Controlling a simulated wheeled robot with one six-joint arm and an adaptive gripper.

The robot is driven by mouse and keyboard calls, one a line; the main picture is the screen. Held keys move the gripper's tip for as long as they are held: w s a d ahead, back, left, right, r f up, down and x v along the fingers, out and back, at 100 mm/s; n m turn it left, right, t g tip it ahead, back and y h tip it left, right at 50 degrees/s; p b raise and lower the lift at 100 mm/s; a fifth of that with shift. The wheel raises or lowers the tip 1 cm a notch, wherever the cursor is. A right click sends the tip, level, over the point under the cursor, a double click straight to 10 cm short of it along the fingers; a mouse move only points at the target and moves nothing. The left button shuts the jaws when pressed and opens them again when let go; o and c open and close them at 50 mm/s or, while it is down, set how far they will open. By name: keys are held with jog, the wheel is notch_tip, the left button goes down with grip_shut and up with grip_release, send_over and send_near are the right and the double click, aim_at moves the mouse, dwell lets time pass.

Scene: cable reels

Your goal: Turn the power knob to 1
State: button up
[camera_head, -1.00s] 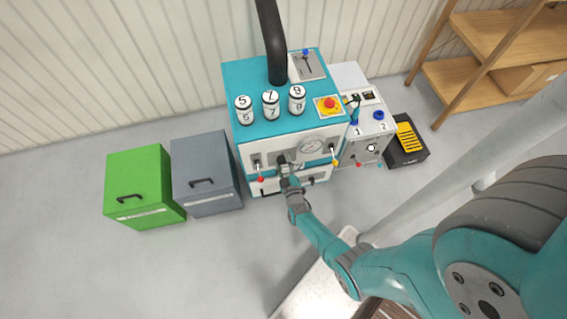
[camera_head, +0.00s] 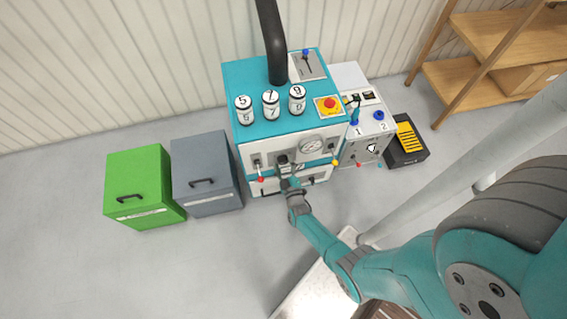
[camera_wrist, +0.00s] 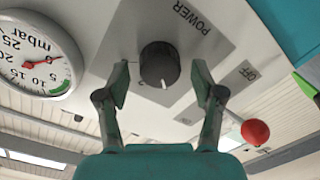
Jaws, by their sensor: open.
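The power knob (camera_wrist: 159,64) is round and black with a short white mark, which points down in the wrist view.
A mbar gauge (camera_wrist: 35,55) is left of the knob in the wrist view; a red ball handle (camera_wrist: 255,132) is at lower right. A grey bin (camera_head: 205,180) and a green bin (camera_head: 145,187) stand left of the machine; a control box (camera_head: 365,150) stands right.

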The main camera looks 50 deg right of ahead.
jog(key=v, duration=1.1)
jog(key=shift+s, duration=0.25)
jog(key=shift+a, duration=0.1)
jog(key=s+a+r+t+y, duration=0.1)
jog(key=s+a+r+y, duration=0.2)
jog(key=s+a+r, duration=0.35)
jog(key=s+a+r+y, duration=0.3)
jog(key=s+a+r, duration=0.1)
jog(key=s+r, duration=0.45)
jog(key=s+a+r+y, duration=0.1)
jog(key=s+r, duration=0.1)
jog(key=r, duration=0.5)
jog(key=s+a+r+y, duration=0.1)
jog(key=s+a+r, duration=0.1)
jog(key=r, duration=0.6)
jog(key=s+a+r+m+g+y, duration=0.1)
jog(key=s+r, duration=0.2)
jog(key=r, duration=0.5)
jog(key=shift+s+a+r+y, duration=0.2)
jog(key=shift+s+a+y, duration=0.05)
jog(key=shift+y, duration=0.05)
